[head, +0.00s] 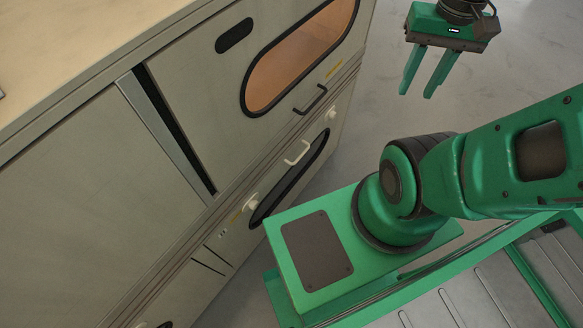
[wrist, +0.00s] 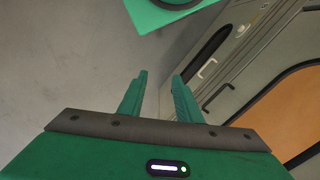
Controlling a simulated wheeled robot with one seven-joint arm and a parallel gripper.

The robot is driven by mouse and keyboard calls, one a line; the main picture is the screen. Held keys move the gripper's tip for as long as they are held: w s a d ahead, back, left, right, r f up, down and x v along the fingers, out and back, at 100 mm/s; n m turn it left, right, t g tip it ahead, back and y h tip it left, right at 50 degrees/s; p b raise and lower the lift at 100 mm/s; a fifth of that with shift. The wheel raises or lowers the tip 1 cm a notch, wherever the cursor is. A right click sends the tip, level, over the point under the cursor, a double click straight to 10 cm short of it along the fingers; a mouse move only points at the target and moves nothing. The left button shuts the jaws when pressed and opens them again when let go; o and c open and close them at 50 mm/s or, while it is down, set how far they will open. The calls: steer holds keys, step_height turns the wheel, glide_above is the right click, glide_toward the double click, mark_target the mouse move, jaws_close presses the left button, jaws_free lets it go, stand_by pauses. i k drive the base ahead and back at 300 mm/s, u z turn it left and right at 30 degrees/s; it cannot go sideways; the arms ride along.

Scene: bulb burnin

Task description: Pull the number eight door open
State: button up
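A grey cabinet has two doors in the head view. The upper door (head: 215,75) has an orange rounded window (head: 295,58) and a dark bar handle (head: 312,100). The lower door has a black-rimmed window (head: 290,178) and a pale bar handle (head: 297,152). No number is readable, so I cannot tell which is number eight. My gripper (head: 417,94) is open and empty, over the floor to the right of the cabinet, apart from both handles. In the wrist view, my gripper (wrist: 160,75) has the dark handle (wrist: 217,95) and pale handle (wrist: 207,68) to its right.
A dark gap (head: 178,125) runs beside a metal edge left of the upper door. White knobs (head: 251,201) sit on the lower front. The cabinet top (head: 80,45) is tan and mostly bare. Grey floor (head: 400,120) lies open right of the cabinet.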

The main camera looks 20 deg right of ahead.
mark_target(234, 236)
steer(key=u, duration=0.65)
steer(key=k, duration=1.2)
steer(key=z, duration=0.85)
steer(key=i, duration=1)
steer(key=u, duration=0.05)
